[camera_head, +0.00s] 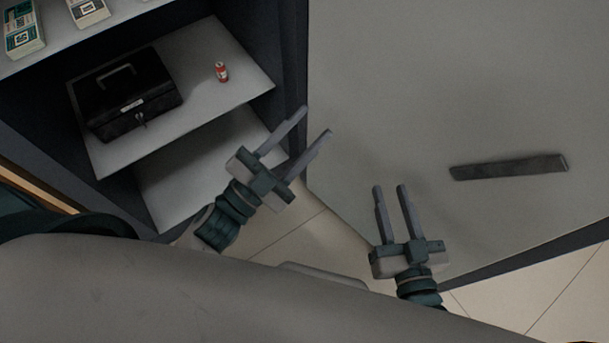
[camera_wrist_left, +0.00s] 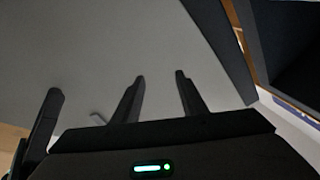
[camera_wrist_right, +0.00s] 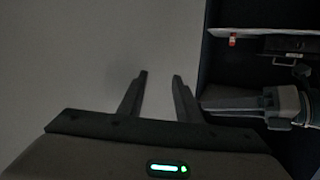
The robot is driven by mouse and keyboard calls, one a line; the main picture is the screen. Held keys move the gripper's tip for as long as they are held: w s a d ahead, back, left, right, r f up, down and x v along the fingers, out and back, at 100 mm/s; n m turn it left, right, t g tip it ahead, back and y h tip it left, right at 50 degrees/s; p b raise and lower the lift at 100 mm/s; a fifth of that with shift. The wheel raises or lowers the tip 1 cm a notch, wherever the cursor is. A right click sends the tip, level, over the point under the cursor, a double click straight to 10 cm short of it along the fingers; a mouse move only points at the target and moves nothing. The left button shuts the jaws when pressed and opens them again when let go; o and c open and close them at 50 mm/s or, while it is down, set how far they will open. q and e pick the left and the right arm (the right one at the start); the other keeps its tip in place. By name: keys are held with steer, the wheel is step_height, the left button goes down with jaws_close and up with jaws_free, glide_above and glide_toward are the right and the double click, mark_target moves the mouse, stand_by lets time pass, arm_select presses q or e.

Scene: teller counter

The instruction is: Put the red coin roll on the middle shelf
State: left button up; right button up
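The small red coin roll (camera_head: 221,72) stands upright on the middle shelf (camera_head: 215,45), to the right of a black cash box. It also shows small in the right wrist view (camera_wrist_right: 232,40). My left gripper (camera_head: 317,122) is open and empty, in front of the shelf unit's right side and apart from the roll. The right wrist view shows the right fingers (camera_wrist_right: 160,76) likewise.
The black cash box (camera_head: 125,92) with a handle fills the left of the middle shelf. Banknote bundles (camera_head: 22,30) lie on the upper shelf, and the lower shelf (camera_head: 190,165) looks bare.

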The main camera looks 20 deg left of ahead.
arm_select(q)
steer(key=s+d+f+n+g+y, duration=0.1)
steer(key=s+f+n+g+y, duration=0.2)
steer(key=f+n, duration=0.6)
steer(key=shift+s+f+n+y, duration=0.15)
steer(key=shift+s+n+y, duration=0.65)
steer(key=shift+s+y, duration=0.3)
steer(key=shift+w+y, duration=0.15)
steer(key=shift+y, duration=0.15)
